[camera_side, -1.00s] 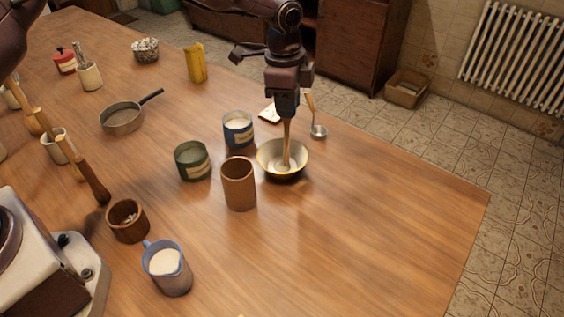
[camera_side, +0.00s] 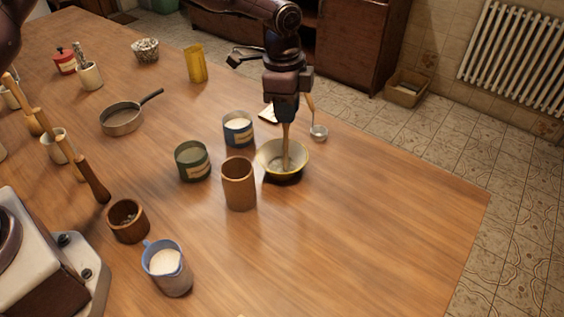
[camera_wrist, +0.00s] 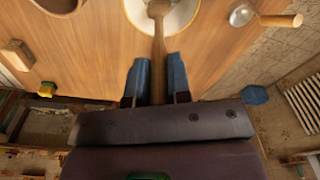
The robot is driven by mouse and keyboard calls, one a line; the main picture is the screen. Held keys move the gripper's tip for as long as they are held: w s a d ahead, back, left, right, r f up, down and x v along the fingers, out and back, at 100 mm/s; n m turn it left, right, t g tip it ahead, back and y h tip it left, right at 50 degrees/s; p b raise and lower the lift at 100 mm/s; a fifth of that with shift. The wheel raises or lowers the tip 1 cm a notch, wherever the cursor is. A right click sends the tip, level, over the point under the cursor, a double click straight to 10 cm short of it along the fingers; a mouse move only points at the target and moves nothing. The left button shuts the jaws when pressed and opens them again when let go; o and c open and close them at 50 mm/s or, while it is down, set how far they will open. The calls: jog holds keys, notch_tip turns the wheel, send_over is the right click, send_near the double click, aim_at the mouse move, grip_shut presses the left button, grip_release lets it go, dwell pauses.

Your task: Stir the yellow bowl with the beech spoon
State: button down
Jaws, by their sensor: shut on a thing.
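The yellow bowl (camera_side: 301,159) stands on the wooden table with pale contents inside. It also shows at the top of the wrist view (camera_wrist: 186,14), cut off by the frame edge. My gripper (camera_side: 284,117) is above the bowl, shut on the beech spoon (camera_side: 286,146). The spoon is close to upright, with its lower end down in the bowl. In the wrist view the spoon's handle (camera_wrist: 158,45) runs between my two blue fingertips (camera_wrist: 157,78) toward the bowl. The handle's upper end is hidden by the gripper.
A brown cup (camera_side: 239,186) stands close left of the bowl. A blue tin (camera_side: 238,131) and a green tin (camera_side: 192,163) stand behind and left. A metal ladle (camera_side: 318,131) lies behind right. A blue jug (camera_side: 167,270) is at front left. The table right of the bowl is clear.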

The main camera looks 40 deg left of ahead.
jog(key=shift+a, duration=0.5)
jog(key=shift+r, duration=2.9)
jog(key=shift+r, duration=2)
